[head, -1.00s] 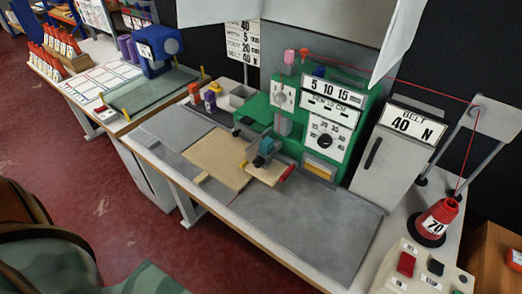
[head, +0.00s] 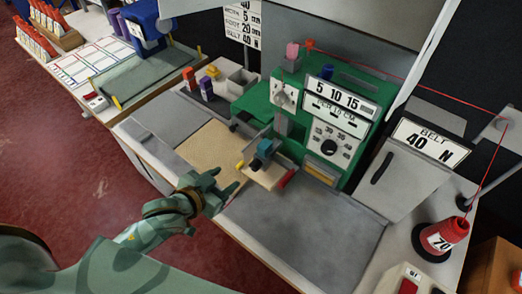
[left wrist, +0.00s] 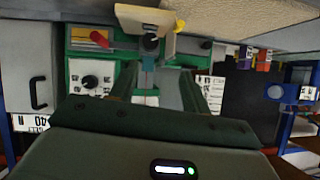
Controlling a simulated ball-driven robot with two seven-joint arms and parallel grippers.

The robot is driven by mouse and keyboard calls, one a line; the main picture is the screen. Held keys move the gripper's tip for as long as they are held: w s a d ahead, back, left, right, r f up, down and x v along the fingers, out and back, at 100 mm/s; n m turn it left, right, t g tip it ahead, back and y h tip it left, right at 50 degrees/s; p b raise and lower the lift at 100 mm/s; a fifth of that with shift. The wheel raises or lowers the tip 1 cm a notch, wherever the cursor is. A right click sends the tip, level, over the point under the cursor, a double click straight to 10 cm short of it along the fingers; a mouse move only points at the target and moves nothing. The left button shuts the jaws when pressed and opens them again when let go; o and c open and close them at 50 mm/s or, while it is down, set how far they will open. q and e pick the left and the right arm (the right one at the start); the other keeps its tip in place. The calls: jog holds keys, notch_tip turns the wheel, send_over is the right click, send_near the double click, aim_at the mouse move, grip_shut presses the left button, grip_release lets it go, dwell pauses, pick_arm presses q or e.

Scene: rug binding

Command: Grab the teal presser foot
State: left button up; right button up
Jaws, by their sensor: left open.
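The teal presser foot (head: 265,147) sits under the head of the green machine (head: 282,122), above a small tan plate (head: 265,175) in the head view. In the left wrist view, which is turned over, a small teal part that looks like the foot (left wrist: 148,63) shows near the tan plate (left wrist: 150,17). My left gripper (head: 227,180) is open and empty, in front of the tan plate and to the left of and below the foot, apart from it. Its dark fingers also show in the wrist view (left wrist: 165,80). My right gripper is not in view.
A beige rug piece (head: 207,150) lies left of the foot. A red-ended part (head: 287,178) is close on its right. The grey table top (head: 300,235) in front is clear. A red thread cone (head: 447,232) and a grey belt box (head: 410,165) stand at the right.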

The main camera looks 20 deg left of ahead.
aim_at(260, 149)
pick_arm(q)
jog(key=shift+t+h, duration=0.6)
jog(key=shift+h, duration=0.2)
jog(key=w+d+b, duration=0.1)
jog(key=w, duration=0.2)
jog(key=w+d+b, duration=0.1)
jog(key=w+d, duration=0.1)
jog(key=w, duration=0.2)
jog(key=w+d+b, duration=0.1)
jog(key=w+d, duration=0.1)
jog(key=w, duration=0.1)
jog(key=shift+w+f, duration=0.15)
jog(key=shift+w, duration=0.1)
jog(key=x, duration=0.2)
jog(key=b+x, duration=0.2)
jog(key=x, duration=0.1)
jog(key=shift+w+a+f, duration=0.15)
jog(key=shift+w+f, duration=0.1)
jog(key=shift+w, duration=0.1)
jog(key=shift+r, duration=0.1)
grip_shut()
